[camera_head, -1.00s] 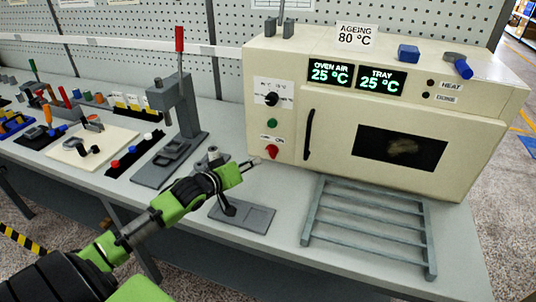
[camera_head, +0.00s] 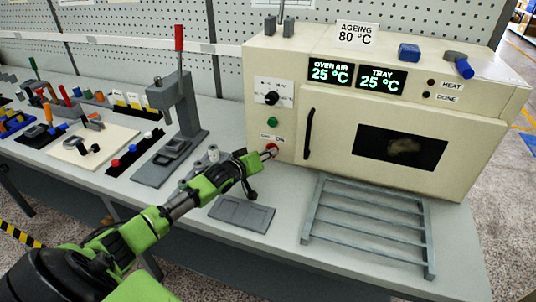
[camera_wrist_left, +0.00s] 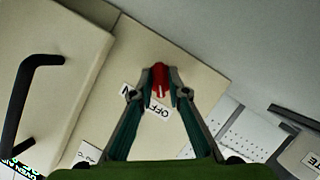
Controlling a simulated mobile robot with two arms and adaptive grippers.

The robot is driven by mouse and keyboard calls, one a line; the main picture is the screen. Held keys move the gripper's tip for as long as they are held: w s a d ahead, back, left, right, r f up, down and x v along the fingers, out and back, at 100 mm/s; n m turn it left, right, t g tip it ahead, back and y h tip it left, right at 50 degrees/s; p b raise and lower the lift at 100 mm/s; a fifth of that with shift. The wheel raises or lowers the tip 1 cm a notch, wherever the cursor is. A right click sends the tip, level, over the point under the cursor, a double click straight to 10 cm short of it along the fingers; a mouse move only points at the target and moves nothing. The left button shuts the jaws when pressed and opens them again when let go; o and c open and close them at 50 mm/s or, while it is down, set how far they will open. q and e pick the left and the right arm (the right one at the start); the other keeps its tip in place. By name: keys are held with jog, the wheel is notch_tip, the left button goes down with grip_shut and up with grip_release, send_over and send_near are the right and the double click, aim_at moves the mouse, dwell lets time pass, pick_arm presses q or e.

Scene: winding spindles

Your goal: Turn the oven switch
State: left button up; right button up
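The oven switch is a red knob (camera_head: 272,148) on the lower left of the oven front, by labels reading OFF and ON. In the left wrist view the red knob (camera_wrist_left: 159,76) sits between the two fingertips. My left gripper (camera_head: 265,153) reaches the oven front from the left. In the left wrist view its fingers (camera_wrist_left: 161,92) converge close on both sides of the knob, with no clear gap. In the head view the gripper covers part of the knob and its labels. My right gripper is not in view.
The cream oven (camera_head: 400,120) has a black door handle (camera_head: 308,133) right of the switch. A black dial (camera_head: 271,98) and green button (camera_head: 272,122) are above it. A grey rack (camera_head: 370,222) and flat grey plate (camera_head: 242,213) lie in front. A red-handled press (camera_head: 180,105) stands left.

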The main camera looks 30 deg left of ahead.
pick_arm(q)
grip_shut()
